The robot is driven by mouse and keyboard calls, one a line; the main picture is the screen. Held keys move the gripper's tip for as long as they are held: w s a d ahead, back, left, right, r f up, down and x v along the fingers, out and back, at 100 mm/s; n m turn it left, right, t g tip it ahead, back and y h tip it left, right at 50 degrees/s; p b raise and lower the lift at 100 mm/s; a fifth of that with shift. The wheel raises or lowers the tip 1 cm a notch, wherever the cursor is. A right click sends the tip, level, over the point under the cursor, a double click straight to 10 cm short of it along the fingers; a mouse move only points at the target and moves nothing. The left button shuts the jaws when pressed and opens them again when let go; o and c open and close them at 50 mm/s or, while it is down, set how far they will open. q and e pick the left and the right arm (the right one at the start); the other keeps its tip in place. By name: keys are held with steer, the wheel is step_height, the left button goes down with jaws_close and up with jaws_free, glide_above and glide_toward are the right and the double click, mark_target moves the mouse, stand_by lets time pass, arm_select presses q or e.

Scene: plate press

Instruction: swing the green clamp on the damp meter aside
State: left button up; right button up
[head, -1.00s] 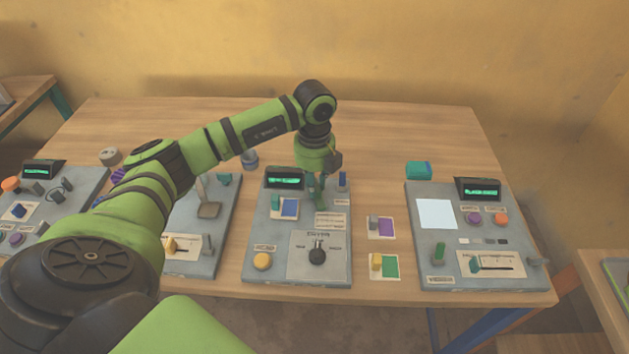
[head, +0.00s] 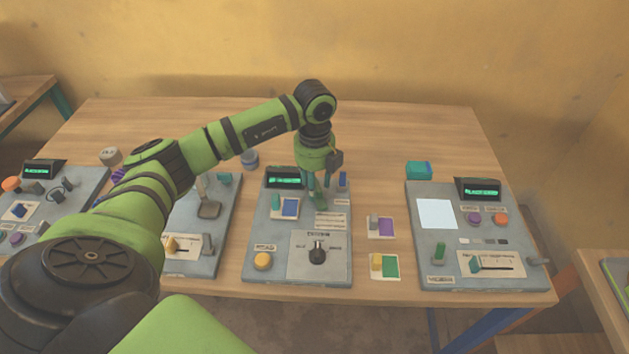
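The middle grey panel (head: 256,225), with a dark display and a black knob, appears to be the damp meter; its labels are too small to read. A green clamp-like piece (head: 320,201) stands on its upper half, right of a card with a blue square. My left gripper (head: 320,187) points down just above and behind this green piece. Its fingers are spread and nothing shows held between them. Whether a fingertip touches the piece cannot be told. My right gripper is not in view.
A teal peg (head: 276,202) stands by the blue square (head: 290,207). A yellow button (head: 263,261) and the black knob (head: 317,252) are nearer the front. Two sample cards lie right of the panel. Another panel (head: 425,271) stands further right.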

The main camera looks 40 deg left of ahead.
arm_select(q)
step_height(320, 180, up, 12)
stand_by(0.6)
stand_by(0.4)
